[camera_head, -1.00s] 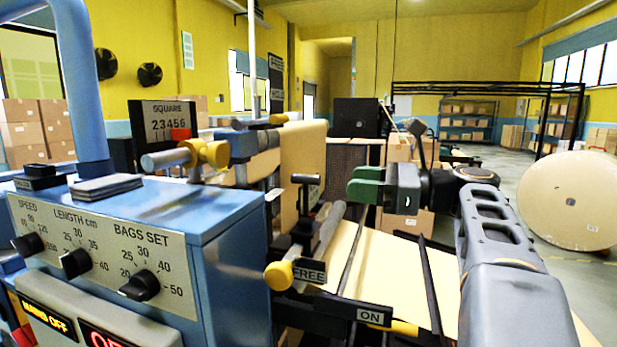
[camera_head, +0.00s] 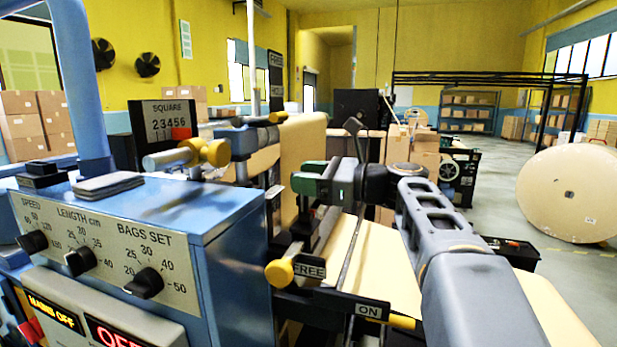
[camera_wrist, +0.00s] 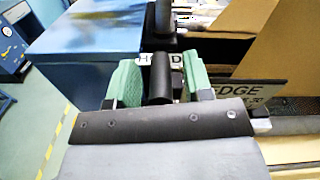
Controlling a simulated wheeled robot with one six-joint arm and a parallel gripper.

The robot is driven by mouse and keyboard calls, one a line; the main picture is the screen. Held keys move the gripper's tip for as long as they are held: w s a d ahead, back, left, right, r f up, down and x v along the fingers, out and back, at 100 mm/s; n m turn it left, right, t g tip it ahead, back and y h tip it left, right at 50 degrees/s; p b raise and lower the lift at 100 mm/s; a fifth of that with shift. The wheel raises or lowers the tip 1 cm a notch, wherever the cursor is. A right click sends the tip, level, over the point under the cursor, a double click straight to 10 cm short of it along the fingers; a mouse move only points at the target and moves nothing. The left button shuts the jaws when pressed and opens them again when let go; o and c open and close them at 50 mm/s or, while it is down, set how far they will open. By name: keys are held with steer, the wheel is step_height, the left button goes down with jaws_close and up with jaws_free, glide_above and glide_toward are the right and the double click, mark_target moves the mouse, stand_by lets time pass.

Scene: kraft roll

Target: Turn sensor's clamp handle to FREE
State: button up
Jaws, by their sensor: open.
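A black handle (camera_wrist: 161,76) stands between the two green fingers of my gripper (camera_wrist: 160,85) in the wrist view, with a small gap showing beside it. A white plate (camera_wrist: 190,60) behind it shows the letters H and D, its middle hidden by the handle. An EDGE sign (camera_wrist: 245,92) is to the right. In the head view my gripper (camera_head: 308,178) is open over the same spot and hides most of the handle. A FREE label (camera_head: 310,268) is below, next to a yellow knob (camera_head: 279,272).
The blue control cabinet (camera_head: 225,240) stands close on the left. An ON label (camera_head: 368,309) is in front, below the gripper. The tan paper web (camera_head: 385,265) runs under my arm. A large paper roll (camera_head: 570,195) stands on the floor at the right.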

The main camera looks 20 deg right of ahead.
steer(key=shift+c, duration=0.2)
jaws_close()
stand_by(0.3)
